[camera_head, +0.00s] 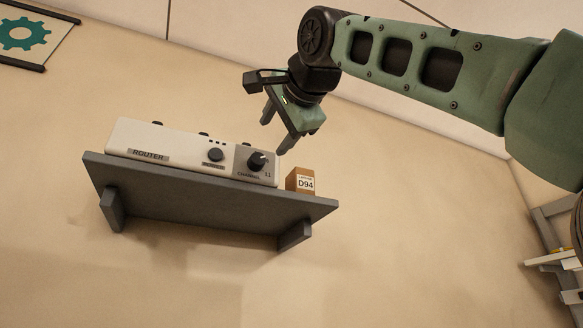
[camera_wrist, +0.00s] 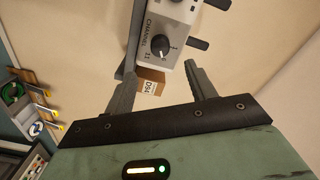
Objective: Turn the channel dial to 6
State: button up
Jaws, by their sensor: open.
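A white router (camera_head: 184,150) stands on a dark grey wall shelf (camera_head: 200,200). Its black channel dial (camera_head: 257,160) sits on a grey panel at the router's right end, with the label CHANNEL and a number 11 nearby. The dial also shows in the wrist view (camera_wrist: 161,45), with a light pointer mark on it; which number it points to is too small to read. My gripper (camera_head: 273,138) is open and empty, above and in front of the router's right end. In the wrist view my two fingers (camera_wrist: 157,85) are spread apart, with the dial beyond their tips.
A second black knob (camera_head: 216,155) sits left of the dial on the router. A small brown box labelled D94 (camera_head: 301,181) stands on the shelf right of the router. Black antennas or pegs rise from the router's rear. The wall below the shelf is clear.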

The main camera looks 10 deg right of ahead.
jog(key=b+v, duration=0.2)
jog(key=v, duration=0.5)
jog(key=shift+s, duration=0.1)
dwell(0.4)
